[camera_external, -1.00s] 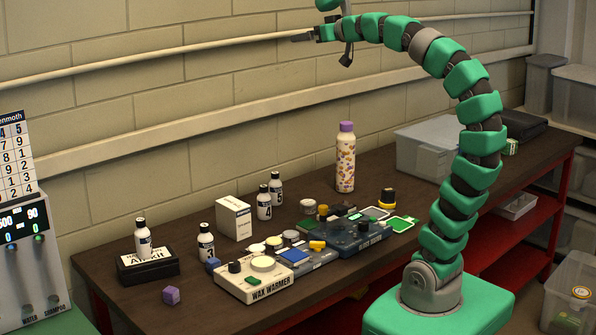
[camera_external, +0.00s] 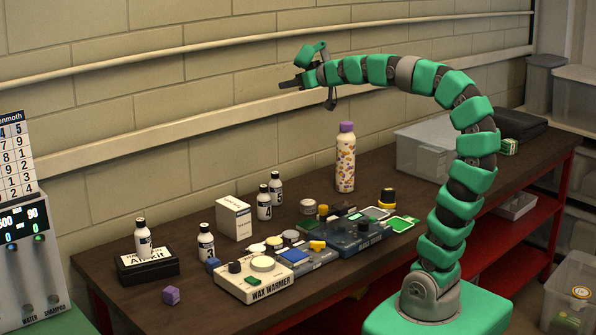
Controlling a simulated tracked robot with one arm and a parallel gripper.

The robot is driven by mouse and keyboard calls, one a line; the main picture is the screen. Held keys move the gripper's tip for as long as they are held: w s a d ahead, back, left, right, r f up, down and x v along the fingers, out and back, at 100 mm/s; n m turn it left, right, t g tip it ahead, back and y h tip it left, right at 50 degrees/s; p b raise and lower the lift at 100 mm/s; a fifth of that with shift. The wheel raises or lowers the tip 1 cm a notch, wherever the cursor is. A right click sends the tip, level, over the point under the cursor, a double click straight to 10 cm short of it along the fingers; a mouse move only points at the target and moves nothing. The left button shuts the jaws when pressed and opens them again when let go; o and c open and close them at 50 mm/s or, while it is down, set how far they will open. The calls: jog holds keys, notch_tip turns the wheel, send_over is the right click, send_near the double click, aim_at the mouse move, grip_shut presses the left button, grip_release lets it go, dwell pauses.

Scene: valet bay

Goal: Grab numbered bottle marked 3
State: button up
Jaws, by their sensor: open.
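Several small white bottles with black caps or bands and printed numbers stand on the dark workbench. One bottle (camera_external: 142,238) stands on a black box at the left, and another bottle (camera_external: 206,243) stands to the right of that box; I cannot read either number clearly. Farther back stand a bottle marked 4 (camera_external: 264,205) and a bottle that looks marked 5 (camera_external: 276,188). I cannot tell for sure which is marked 3. My gripper (camera_external: 290,84) is open and empty, high above the bench near the wall, well apart from all the bottles.
A white carton (camera_external: 233,218) stands between the bottles. The wax warmer (camera_external: 262,278) and other control boxes fill the bench's middle front. A tall purple-capped bottle (camera_external: 346,160) stands behind them. A purple cube (camera_external: 170,295) lies near the front edge.

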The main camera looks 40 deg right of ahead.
jog(key=w+a+f+n+g+y+b, duration=0.1)
jog(key=a+f, duration=0.2)
jog(key=f, duration=0.5)
jog(key=w+a+f+n+g+y+b, duration=0.1)
jog(key=a+f+y, duration=0.1)
jog(key=a+f, duration=0.35)
jog(key=n+g+y+b, duration=0.2)
jog(key=n+y+b, duration=0.2)
send_near(207, 225)
jog(key=x, duration=0.5)
jog(key=shift+w+a, duration=0.25)
jog(key=shift+w, duration=0.1)
jog(key=shift+f+b+x, duration=0.2)
jog(key=shift+b+x, duration=0.3)
jog(key=shift+x, duration=2.1)
jog(key=shift+s, duration=0.1)
grip_shut()
